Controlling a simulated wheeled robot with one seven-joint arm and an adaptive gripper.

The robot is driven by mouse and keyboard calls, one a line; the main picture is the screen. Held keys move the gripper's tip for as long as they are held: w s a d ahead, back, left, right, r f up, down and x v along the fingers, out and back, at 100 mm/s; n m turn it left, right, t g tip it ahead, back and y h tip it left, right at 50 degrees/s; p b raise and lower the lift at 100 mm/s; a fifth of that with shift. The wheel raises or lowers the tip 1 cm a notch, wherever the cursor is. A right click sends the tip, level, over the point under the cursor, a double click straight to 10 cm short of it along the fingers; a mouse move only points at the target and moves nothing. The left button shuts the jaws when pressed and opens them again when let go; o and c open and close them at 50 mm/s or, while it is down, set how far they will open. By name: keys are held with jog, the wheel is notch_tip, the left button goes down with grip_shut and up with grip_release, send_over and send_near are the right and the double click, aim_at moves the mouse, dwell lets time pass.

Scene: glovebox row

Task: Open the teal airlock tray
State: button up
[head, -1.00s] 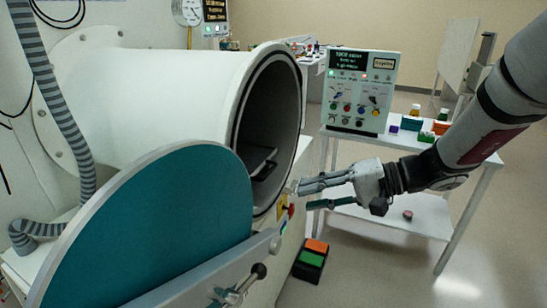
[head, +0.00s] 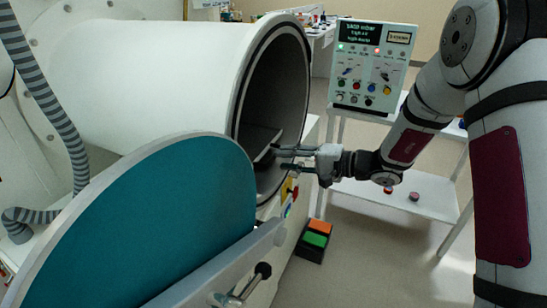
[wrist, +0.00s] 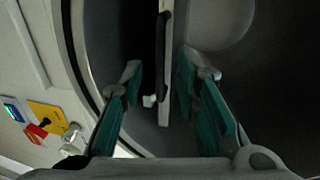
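The airlock is a white cylinder (head: 150,80) with a dark open mouth. Its teal round door (head: 170,225) stands swung open in front. Inside the mouth, the airlock tray (head: 262,138) shows as a thin pale slab. My gripper (head: 278,158) is at the mouth, its fingertips by the tray's front edge. In the wrist view, my open gripper (wrist: 158,80) has teal-padded fingers on either side of the tray (wrist: 165,60), seen edge-on as a narrow strip with a small light piece on it. Gaps show on both sides; contact cannot be told.
A control box (head: 370,65) with a display stands on a white cart (head: 420,195) at the right. An orange and green pedal (head: 314,238) lies on the floor. A door lever (head: 245,285) sticks out at the front.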

aim_at(274, 158)
jog(key=shift+x, duration=2.4)
grip_shut()
